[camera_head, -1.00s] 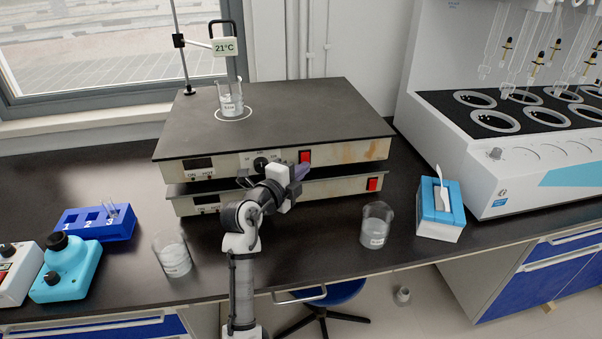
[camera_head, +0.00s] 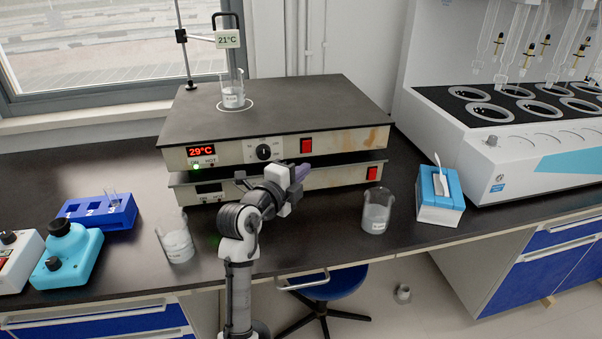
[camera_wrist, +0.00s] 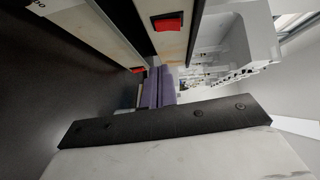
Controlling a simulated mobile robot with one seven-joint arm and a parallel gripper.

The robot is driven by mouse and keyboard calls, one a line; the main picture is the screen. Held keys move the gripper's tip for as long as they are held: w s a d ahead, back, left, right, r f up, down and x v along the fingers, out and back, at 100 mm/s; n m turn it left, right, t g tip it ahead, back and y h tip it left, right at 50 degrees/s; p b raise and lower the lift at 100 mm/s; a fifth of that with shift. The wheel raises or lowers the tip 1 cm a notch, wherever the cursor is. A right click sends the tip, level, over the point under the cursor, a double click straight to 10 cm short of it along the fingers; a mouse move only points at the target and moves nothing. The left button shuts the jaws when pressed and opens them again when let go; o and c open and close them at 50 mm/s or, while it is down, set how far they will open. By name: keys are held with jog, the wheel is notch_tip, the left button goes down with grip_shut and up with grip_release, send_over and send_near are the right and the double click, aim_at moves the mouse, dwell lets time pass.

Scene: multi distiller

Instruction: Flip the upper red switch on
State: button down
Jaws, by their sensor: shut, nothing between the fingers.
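The upper red switch (camera_head: 306,146) is on the front panel of the upper hot plate (camera_head: 350,140). The panel's display (camera_head: 201,152) is lit red at 29°C, with a green light by ON. The lower red switch (camera_head: 372,173) is on the lower hot plate (camera_head: 330,178), whose display is dark. My gripper (camera_head: 300,172) is shut and empty, just below the upper switch and apart from it. In the wrist view, the purple fingers (camera_wrist: 159,90) are together, with a red switch (camera_wrist: 167,22) above them and another (camera_wrist: 138,70) to their left.
A beaker (camera_head: 232,92) stands on the upper plate under a 21°C thermometer (camera_head: 227,39). Beakers stand at the left (camera_head: 177,241) and right (camera_head: 376,212) of my arm. A tissue box (camera_head: 439,195) and a large white apparatus (camera_head: 500,150) are at the right.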

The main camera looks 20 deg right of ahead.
jog(key=f+b+v, duration=0.1)
jog(key=b+v, duration=0.1)
jog(key=v, duration=0.5)
jog(key=shift+a+f, duration=0.2)
jog(key=shift+a, duration=0.1)
jog(key=shift+s, duration=0.1)
